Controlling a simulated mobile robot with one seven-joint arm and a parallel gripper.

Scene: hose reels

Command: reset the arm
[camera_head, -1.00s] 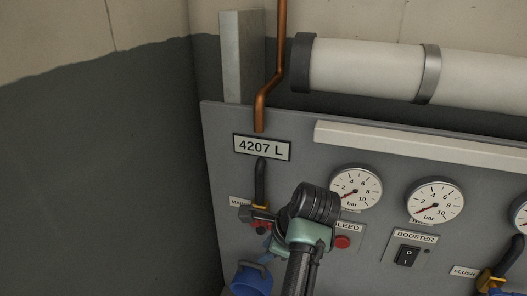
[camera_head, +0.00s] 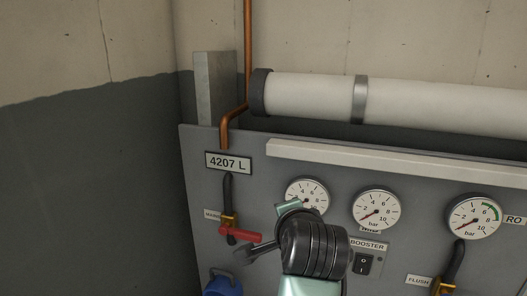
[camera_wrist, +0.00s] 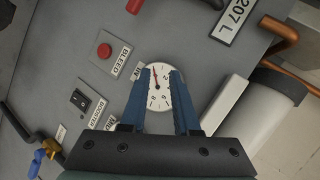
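My arm (camera_head: 315,248) reaches up from the bottom of the head view, in front of the grey panel. Its dark wrist covers part of the panel around the left gauge. My gripper's fingers are not clearly visible there. In the wrist view my gripper (camera_wrist: 161,72) shows two blue fingers standing apart with nothing held between them. A white round gauge (camera_wrist: 158,88) on the panel shows behind and between the fingertips.
A valve with a red handle (camera_head: 240,235) sits left of my wrist. The booster switch (camera_head: 363,264) is to its right. A red button (camera_wrist: 104,50) shows in the wrist view. A white pipe (camera_head: 310,97) runs above the panel (camera_head: 195,180).

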